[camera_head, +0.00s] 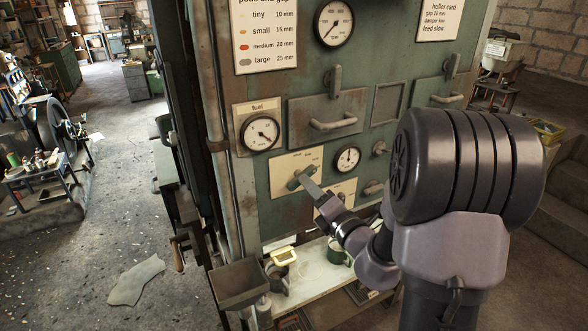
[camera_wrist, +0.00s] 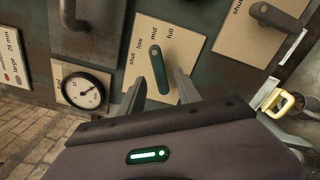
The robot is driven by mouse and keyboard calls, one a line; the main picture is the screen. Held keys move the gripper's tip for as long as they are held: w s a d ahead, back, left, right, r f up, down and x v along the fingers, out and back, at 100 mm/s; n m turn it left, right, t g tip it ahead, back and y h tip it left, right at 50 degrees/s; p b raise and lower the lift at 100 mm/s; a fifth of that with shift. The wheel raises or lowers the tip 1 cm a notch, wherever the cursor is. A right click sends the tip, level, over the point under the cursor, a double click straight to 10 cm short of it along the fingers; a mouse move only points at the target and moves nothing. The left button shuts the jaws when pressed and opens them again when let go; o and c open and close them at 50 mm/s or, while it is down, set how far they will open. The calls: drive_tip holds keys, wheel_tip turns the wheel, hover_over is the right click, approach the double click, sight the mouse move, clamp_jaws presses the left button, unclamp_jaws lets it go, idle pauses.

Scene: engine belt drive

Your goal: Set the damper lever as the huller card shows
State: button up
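The damper lever (camera_wrist: 158,76) is a dark green handle on a cream plate (camera_wrist: 141,31) marked shut, low, mid and full. In the wrist view its upper end points toward mid. In the head view the lever (camera_head: 294,183) is partly hidden by my gripper (camera_head: 308,183). The wrist view shows my gripper (camera_wrist: 160,84) open, one finger to each side of the lever, with a gap visible. Contact cannot be told. The huller card (camera_head: 437,17) at the top right reads gap 20 mm, damper low, feed slow.
A fuel gauge (camera_head: 260,132) sits left above the plate and a small dial (camera_head: 348,158) to its right. Drawer handles (camera_head: 333,122) stick out above. Below is a shelf with a green mug (camera_head: 339,251) and a metal hopper (camera_head: 239,284). The floor at left is partly open.

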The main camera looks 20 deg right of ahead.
drive_tip(key=shift+w+a, duration=0.1)
drive_tip(key=shift+w, duration=1.9)
clamp_jaws()
drive_tip(key=shift+n, duration=0.3)
drive_tip(key=shift+n+b, duration=0.8)
drive_tip(key=shift+n, duration=1.7)
unclamp_jaws()
